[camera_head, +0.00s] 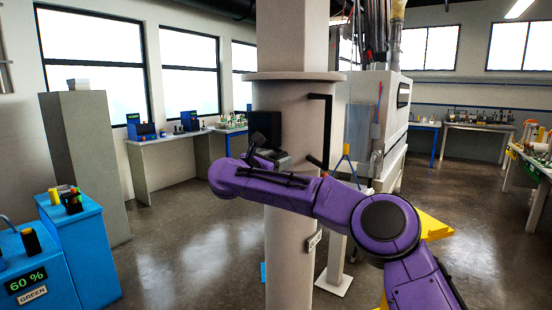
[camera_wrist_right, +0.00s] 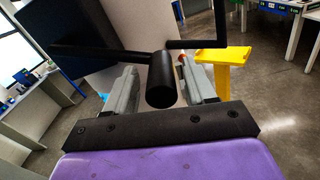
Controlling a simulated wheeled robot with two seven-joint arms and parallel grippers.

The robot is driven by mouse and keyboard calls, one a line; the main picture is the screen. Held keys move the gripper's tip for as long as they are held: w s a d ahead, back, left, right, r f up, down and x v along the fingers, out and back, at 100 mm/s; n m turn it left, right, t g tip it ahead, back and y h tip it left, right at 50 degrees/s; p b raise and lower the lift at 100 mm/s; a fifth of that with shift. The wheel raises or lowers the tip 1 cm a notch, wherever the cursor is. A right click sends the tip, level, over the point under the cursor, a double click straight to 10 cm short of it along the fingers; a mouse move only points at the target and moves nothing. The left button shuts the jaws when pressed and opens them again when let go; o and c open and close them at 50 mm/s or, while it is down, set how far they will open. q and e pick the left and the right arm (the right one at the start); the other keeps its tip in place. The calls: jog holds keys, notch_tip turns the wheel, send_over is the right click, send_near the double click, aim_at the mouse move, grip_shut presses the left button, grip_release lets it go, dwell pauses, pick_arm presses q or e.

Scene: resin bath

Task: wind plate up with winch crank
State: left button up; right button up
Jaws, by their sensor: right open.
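The winch shows as a black box (camera_head: 266,128) on the side of the pale column. My right gripper (camera_head: 264,158) is at the column, just below the box, and is partly hidden by its own purple arm. In the right wrist view my right gripper (camera_wrist_right: 159,72) is open, with one grey finger on each side of a black cylindrical crank handle (camera_wrist_right: 161,82). I cannot tell whether either finger touches the handle. A dark bar (camera_wrist_right: 100,52) runs left from near the handle. I cannot make out the plate. My left gripper is not in view.
A yellow stand (camera_wrist_right: 227,62) is beyond the right finger. A blue unit (camera_head: 40,275) reading "60 %" and "GREEN" stands at lower left. The floor (camera_head: 185,250) between it and the column is clear.

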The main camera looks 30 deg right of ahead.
grip_shut()
jog(key=shift+s+d+r, duration=0.1)
jog(key=shift+r, duration=0.05)
